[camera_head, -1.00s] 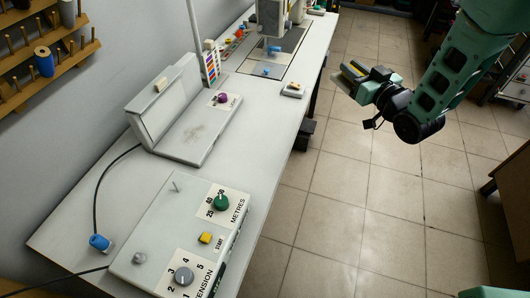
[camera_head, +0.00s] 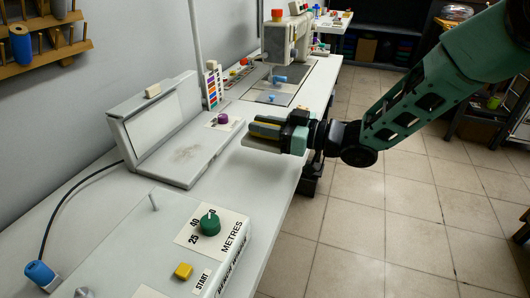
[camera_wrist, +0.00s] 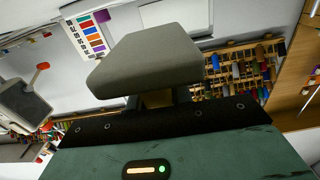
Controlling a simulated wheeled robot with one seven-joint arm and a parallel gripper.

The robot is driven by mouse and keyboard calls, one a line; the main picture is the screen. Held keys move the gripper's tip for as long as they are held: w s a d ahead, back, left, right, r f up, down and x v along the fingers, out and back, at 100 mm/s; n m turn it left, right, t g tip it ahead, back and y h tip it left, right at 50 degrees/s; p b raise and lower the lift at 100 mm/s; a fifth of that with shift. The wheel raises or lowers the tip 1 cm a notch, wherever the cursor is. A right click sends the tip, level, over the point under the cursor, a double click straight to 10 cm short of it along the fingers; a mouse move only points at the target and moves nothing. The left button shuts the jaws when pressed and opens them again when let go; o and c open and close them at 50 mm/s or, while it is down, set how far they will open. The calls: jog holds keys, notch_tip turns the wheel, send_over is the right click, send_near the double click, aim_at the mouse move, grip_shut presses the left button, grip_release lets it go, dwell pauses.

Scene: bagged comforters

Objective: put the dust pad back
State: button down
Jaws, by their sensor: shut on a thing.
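My gripper (camera_head: 268,129) is shut on a flat grey pad, the dust pad (camera_head: 260,146), and holds it in the air near the right edge of the bench, right of the open case. In the wrist view the dust pad (camera_wrist: 148,60) fills the upper middle, its broad face showing and the fingers mostly hidden behind it.
A control box (camera_head: 165,235) with a green knob and yellow button stands nearer. A sewing machine (camera_head: 287,42) stands farther along the bench. A colour chart (camera_head: 212,86) stands behind the case. A blue plug (camera_head: 40,273) lies at left. Open tiled floor lies right.

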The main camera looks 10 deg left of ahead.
aim_at(265, 145)
jog(key=shift+f+b, duration=0.3)
jog(key=shift+f, duration=2.4)
jog(key=shift+f, duration=0.2)
jog(key=c, duration=1.3)
grip_release()
jog(key=shift+o, duration=0.2)
jog(key=shift+r, duration=0.1)
